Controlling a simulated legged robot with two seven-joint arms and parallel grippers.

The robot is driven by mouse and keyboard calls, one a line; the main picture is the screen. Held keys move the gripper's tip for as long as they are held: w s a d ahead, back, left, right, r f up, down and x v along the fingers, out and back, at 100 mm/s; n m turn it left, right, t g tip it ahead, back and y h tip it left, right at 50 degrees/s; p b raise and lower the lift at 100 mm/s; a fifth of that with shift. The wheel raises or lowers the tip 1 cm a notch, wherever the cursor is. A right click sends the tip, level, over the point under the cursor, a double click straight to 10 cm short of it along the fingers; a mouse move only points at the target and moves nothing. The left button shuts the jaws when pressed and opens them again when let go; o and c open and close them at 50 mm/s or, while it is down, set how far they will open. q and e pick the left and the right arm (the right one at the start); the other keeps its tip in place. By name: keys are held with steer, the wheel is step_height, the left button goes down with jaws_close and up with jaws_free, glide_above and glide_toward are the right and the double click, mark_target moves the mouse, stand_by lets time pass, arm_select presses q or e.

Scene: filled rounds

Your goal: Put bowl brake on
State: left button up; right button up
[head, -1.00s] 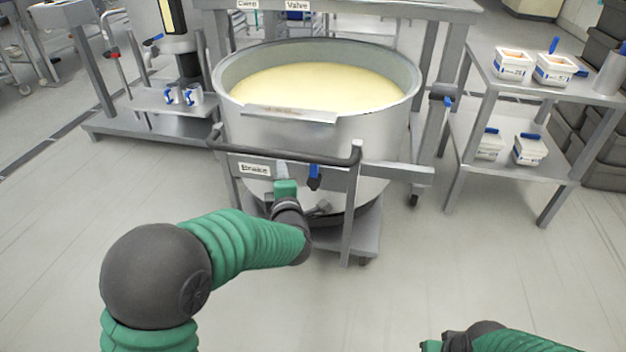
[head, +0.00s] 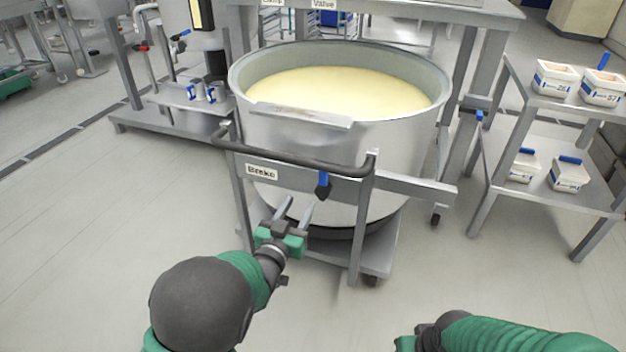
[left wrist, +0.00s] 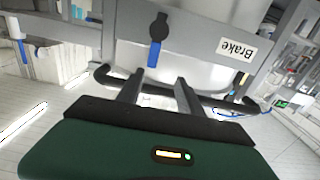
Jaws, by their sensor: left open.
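The bowl (head: 290,140) is a large steel bowl of pale yellow mix on a wheeled frame. A "Brake" label (head: 262,172) is on the frame's front bar. To its right is the brake lever (head: 323,181), with a blue handle pointing up from a dark hub. My left gripper (head: 299,208) is open and empty, below and left of the lever and apart from it. In the left wrist view the picture is upside down, and the lever (left wrist: 153,50) shows beyond the fingertips. My right gripper (head: 408,343) is partly visible at the bottom edge; its fingers cannot be made out.
A curved dark handrail (head: 290,155) runs across the front of the bowl, above the lever. A steel shelf (head: 545,190) with white tubs stands at the right. A machine with a "Valve" label (head: 323,4) is behind. The floor at the left is clear.

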mark_target(322, 177)
arm_select(q)
steer(key=w+d+b, duration=0.1)
steer(key=w+d, duration=0.1)
steer(key=w, duration=0.1)
steer(key=w+d, duration=0.1)
steer(key=w, duration=0.2)
steer(key=w+d+b, duration=0.1)
steer(key=w+d, duration=0.1)
steer(key=shift+w+d+f+b, duration=0.3)
steer(key=shift+w+b, duration=0.05)
steer(key=shift+w, duration=0.05)
steer(key=x, duration=0.2)
steer(key=shift+w+a+r+b, duration=0.1)
steer(key=shift+w+a+b, duration=0.05)
steer(key=shift+w+b, duration=0.25)
steer(key=shift+w+a+r, duration=0.1)
steer(key=shift+w+a, duration=0.25)
steer(key=shift+w, duration=0.05)
steer(key=shift+d, duration=0.4)
steer(key=shift+c, duration=0.6)
steer(key=shift+d, duration=0.1)
steer(key=shift+c, duration=1.2)
steer(key=shift+a, duration=0.2)
jaws_close()
arm_select(e)
steer(key=f, duration=0.2)
steer(key=d+f, duration=0.1)
steer(key=f, duration=0.1)
steer(key=shift+f, duration=0.2)
